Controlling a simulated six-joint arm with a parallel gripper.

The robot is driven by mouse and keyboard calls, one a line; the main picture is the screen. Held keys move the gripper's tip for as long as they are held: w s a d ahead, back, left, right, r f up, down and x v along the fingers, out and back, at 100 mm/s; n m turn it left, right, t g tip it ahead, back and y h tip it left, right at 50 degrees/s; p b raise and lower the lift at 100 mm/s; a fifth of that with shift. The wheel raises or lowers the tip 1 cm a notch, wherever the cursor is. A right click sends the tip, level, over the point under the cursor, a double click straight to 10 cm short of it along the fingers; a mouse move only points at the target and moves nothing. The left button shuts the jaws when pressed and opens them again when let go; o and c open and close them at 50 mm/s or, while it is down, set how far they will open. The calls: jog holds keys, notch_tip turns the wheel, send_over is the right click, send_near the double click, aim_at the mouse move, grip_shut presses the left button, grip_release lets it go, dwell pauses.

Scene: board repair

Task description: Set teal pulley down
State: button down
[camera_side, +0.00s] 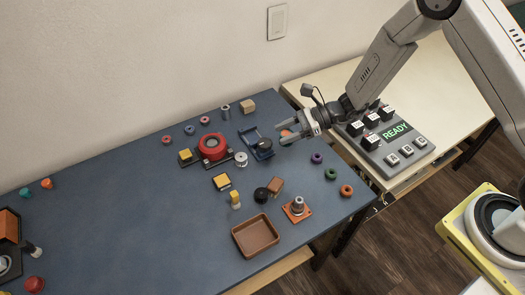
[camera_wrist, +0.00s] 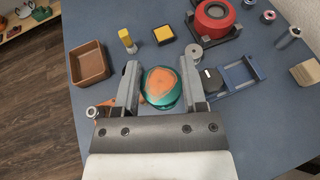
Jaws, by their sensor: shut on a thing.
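The teal pulley (camera_wrist: 160,87) sits between the two fingers of my gripper (camera_wrist: 162,84) in the wrist view. Its rim is teal and its upper face is mostly orange. In the side view my gripper (camera_side: 288,133) is over the right back part of the blue table, close to the blue fixture. There only a small orange patch of the pulley (camera_side: 286,133) shows between the fingers. My gripper is shut on it. The pulley's underside is hidden, and I cannot tell its height above the table.
The blue fixture (camera_side: 258,145) and red round unit (camera_side: 212,147) stand left of my gripper. Purple (camera_side: 317,158), green (camera_side: 331,173) and orange (camera_side: 346,190) rings lie in front of it. A brown tray (camera_side: 240,244) is nearer the front. The button panel (camera_side: 405,135) stands right.

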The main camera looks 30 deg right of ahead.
jog(key=shift+w+d+r, duration=0.15)
jog(key=shift+w+d, duration=0.25)
jog(key=shift+w, duration=0.2)
jog(key=shift+w+d+r, duration=0.1)
jog(key=shift+w+d, duration=0.25)
jog(key=shift+w, duration=0.2)
jog(key=shift+w, duration=0.1)
send_over(252, 138)
jog(key=s, duration=0.3)
jog(key=f, duration=0.6)
jog(key=shift+w+d+f, duration=0.1)
jog(key=shift+d+f, duration=0.15)
jog(key=shift+d, duration=0.1)
jog(key=shift+w+a+f, duration=0.15)
jog(key=shift+w+f, duration=0.45)
jog(key=shift+f, duration=0.1)
jog(key=shift+w+a+f, duration=0.1)
jog(key=shift+w+f, duration=0.45)
jog(key=shift+f, duration=0.1)
jog(key=shift+w+f, duration=0.1)
jog(key=shift+f, duration=0.05)
jog(key=shift+w+f, duration=0.15)
jog(key=shift+f, duration=1.6)
